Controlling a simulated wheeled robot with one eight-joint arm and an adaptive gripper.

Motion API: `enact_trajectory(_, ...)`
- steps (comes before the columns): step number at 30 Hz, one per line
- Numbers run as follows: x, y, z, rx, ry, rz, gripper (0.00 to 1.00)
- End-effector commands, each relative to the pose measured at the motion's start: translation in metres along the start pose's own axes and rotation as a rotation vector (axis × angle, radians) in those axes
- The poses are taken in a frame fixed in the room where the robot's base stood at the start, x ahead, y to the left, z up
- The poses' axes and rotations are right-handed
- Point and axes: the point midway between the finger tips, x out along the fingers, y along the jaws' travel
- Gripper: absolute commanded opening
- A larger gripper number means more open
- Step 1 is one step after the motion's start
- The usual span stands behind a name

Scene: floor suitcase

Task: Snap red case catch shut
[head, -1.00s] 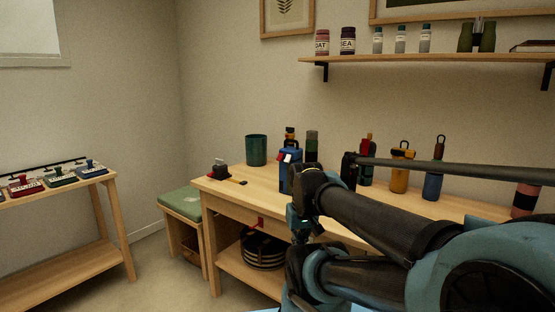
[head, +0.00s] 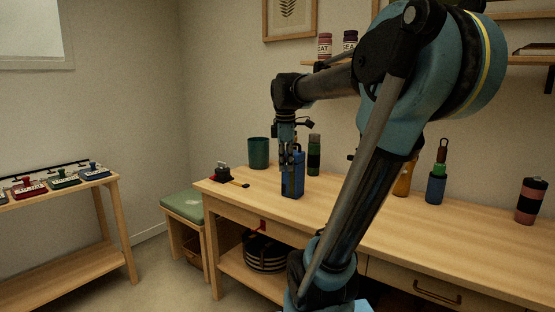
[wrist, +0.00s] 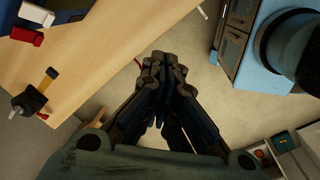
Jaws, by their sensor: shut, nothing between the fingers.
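I cannot make out a red suitcase or its catch for certain in either view. My gripper (head: 285,165) points down over the left part of the workbench in the head view, overlapping the blue box-like container (head: 293,184). In the wrist view its fingers (wrist: 163,62) are shut and empty, with bare floor behind the tips. There the blue container (wrist: 36,13), with red and white tabs, is off to the upper left, apart from the fingers. A small red piece (head: 262,226) shows under the workbench top.
The workbench (head: 340,205) holds a teal cup (head: 259,152), bottles and a small dark tool (head: 222,173). A green-topped stool (head: 184,207) stands at its left. A side bench (head: 60,195) carries colored boxes, one red (head: 28,188). Floor between them is clear.

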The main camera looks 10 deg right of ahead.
Motion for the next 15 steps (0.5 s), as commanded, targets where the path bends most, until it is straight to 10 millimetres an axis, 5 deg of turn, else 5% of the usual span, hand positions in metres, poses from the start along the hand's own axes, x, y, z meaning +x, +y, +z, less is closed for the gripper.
enact_trajectory(15, -0.071, 0.117, -0.037, -0.764, -0.021, -0.038, 0.0)
